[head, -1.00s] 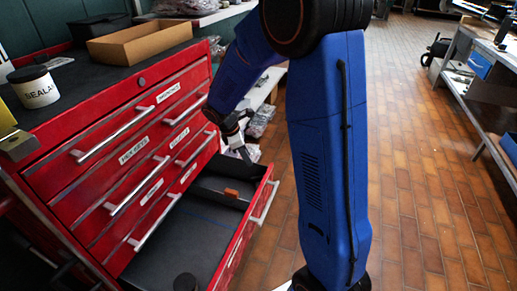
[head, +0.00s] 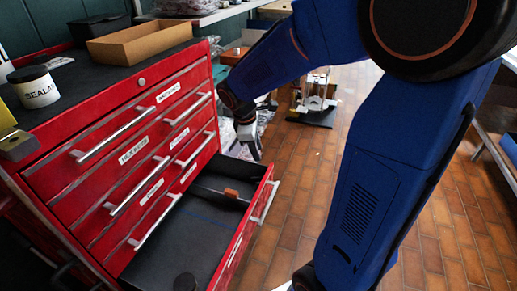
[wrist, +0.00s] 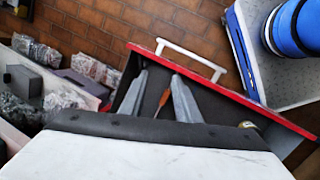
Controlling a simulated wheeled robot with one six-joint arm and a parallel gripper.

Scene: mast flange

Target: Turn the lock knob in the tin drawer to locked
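The red drawer (head: 228,260) at the bottom of the cabinet stands open with a dark inside. It also shows in the wrist view (wrist: 285,122). A small orange-brown piece (head: 231,193) lies in its far part and shows between my fingers in the wrist view (wrist: 162,103). A dark round object (head: 185,282) is at the near end, cut by the picture edge. I cannot tell which thing is the lock knob or its position. My gripper (head: 256,154) hangs above the drawer's far end. In the wrist view its two fingers (wrist: 159,80) are apart with nothing held.
The red cabinet (head: 70,140) has several closed drawers with bar handles. A cardboard box (head: 140,42) and a white labelled jar (head: 36,88) stand on top. Bagged items (wrist: 40,52) lie beside the drawer. The tiled floor (head: 300,170) is open to the right.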

